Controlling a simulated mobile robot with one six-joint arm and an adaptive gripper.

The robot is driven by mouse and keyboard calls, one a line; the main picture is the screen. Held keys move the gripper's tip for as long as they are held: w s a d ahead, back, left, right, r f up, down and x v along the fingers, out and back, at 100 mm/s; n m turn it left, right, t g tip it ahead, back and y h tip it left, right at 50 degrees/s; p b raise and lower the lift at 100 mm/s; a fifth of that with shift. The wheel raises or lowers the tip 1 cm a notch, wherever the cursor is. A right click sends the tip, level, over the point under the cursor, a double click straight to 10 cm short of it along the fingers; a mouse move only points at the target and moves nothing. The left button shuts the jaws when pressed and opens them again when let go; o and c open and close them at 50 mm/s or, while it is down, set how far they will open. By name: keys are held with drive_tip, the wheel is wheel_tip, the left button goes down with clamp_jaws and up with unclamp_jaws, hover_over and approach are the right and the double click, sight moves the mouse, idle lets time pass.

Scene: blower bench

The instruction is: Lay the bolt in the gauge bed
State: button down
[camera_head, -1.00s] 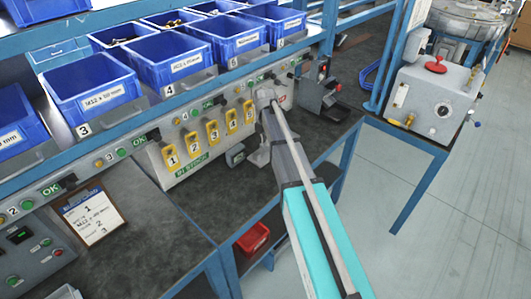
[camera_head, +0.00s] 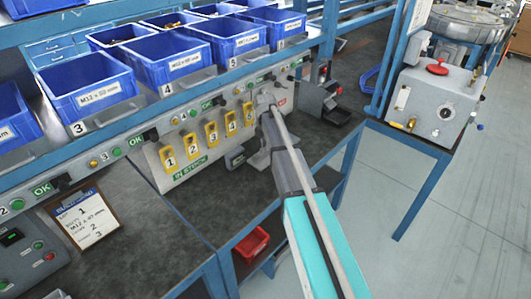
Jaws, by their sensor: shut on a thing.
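My arm reaches from the lower right up to the bench in the head view, and its far end covers part of the panel behind it. My gripper cannot be made out; the arm's end hides that spot. No bolt can be picked out. I cannot tell for certain which fixture holds the gauge bed. A small dark device (camera_head: 235,157) sits on the bench just left of the arm's end. A grey and black fixture (camera_head: 322,103) stands on the bench to the right of the arm's end.
Blue bins (camera_head: 88,90) with labels line the shelf above a panel with yellow numbered tags (camera_head: 212,133). A clipboard (camera_head: 85,220) leans at the left. A red bin (camera_head: 250,244) sits below the bench. A grey box with a red knob (camera_head: 430,100) stands right. The front bench top is clear.

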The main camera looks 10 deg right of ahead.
sight(266, 155)
drive_tip(key=shift+f+b, duration=1.2)
drive_tip(key=shift+f, duration=0.3)
drive_tip(key=shift+f, duration=0.2)
drive_tip(key=c, duration=1)
unclamp_jaws()
drive_tip(key=shift+r, duration=0.1)
drive_tip(key=shift+r, duration=0.15)
wheel_tip(266, 155, up, 12)
drive_tip(key=p, duration=1.2)
drive_tip(key=shift+a, duration=0.15)
drive_tip(key=shift+w, duration=0.1)
